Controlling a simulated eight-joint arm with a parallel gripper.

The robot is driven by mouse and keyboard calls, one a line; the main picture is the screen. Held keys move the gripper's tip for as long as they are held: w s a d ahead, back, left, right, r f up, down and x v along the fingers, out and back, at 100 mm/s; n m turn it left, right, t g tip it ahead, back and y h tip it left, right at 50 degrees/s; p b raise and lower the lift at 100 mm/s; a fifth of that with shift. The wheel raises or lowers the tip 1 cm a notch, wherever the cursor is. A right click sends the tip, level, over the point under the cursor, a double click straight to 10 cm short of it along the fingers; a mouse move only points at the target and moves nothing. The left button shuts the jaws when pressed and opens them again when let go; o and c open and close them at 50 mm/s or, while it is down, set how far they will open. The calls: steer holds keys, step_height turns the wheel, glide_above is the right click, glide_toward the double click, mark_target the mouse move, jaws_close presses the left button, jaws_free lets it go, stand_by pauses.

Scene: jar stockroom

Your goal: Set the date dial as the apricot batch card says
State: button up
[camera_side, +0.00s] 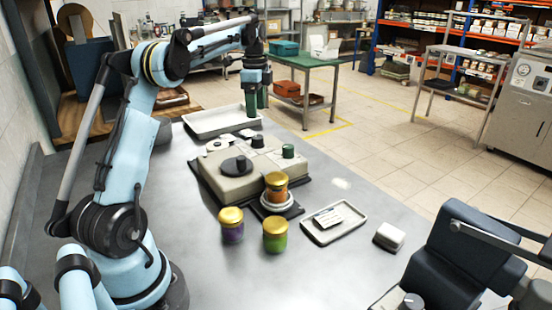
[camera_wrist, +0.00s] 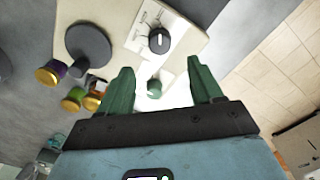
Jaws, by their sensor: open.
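The date dial appears to be the small black knob with a white pointer line (camera_wrist: 159,40) beside a pale printed panel (camera_wrist: 146,22) in the wrist view. It also shows at the back of the beige machine in the side view (camera_side: 257,141). My gripper (camera_side: 257,105) is open and empty above the machine's far end. In the wrist view its green fingers (camera_wrist: 160,66) are spread, with the dial beyond their tips. A small white card (camera_side: 336,214) lies on a tray (camera_side: 318,236); its print is too small to read. The panel's marks are also unreadable.
The beige machine (camera_side: 222,184) carries a large dark disc (camera_side: 236,165) and a green button (camera_side: 288,151). An orange jar (camera_side: 277,188) stands on its round front plate. Purple (camera_side: 231,226) and green (camera_side: 275,236) jars stand in front. A white block (camera_side: 390,236) is at right.

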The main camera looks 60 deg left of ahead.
mark_target(257, 137)
step_height(257, 137, down, 10)
steer(key=shift+r, duration=0.15)
stand_by(0.3)
steer(key=c, duration=1.1)
steer(key=shift+o, duration=0.2)
